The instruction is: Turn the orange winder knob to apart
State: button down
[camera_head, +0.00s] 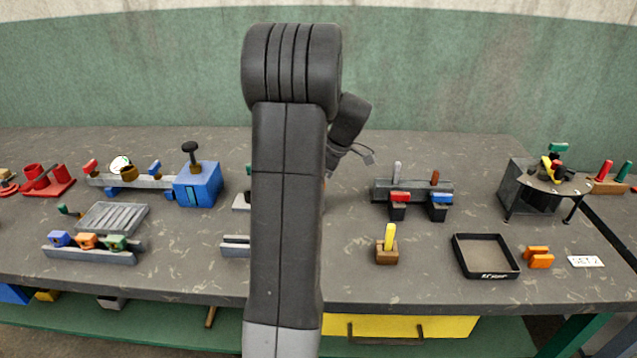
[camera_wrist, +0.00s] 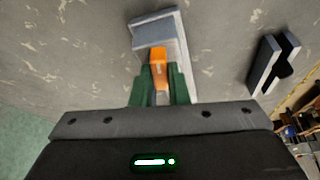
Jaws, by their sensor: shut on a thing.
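In the wrist view, the orange winder knob (camera_wrist: 158,57) stands upright in front of a grey bracket-like fixture (camera_wrist: 153,32). My gripper (camera_wrist: 159,74) has its green fingers on both sides of the knob and is shut on it. The lower part of the knob is partly hidden between the fingers. In the head view, my arm covers the middle of the bench and hides the gripper and the knob. I cannot tell the knob's turn angle.
A dark grey notched block (camera_wrist: 272,66) stands right of the fixture in the wrist view. In the head view, a blue box with a black knob (camera_head: 198,184) is left of my arm. A yellow-handled block (camera_head: 387,252) and a black tray (camera_head: 458,240) are on the right.

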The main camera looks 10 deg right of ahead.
jog(key=shift+w+d+n+g, duration=0.1)
jog(key=shift+n+g, duration=0.4)
jog(key=shift+n, duration=0.6)
jog(key=c, duration=1.4)
grip_release()
jog(key=v, duration=1.3)
jog(key=shift+d+r, duration=0.3)
jog(key=shift+d, duration=0.05)
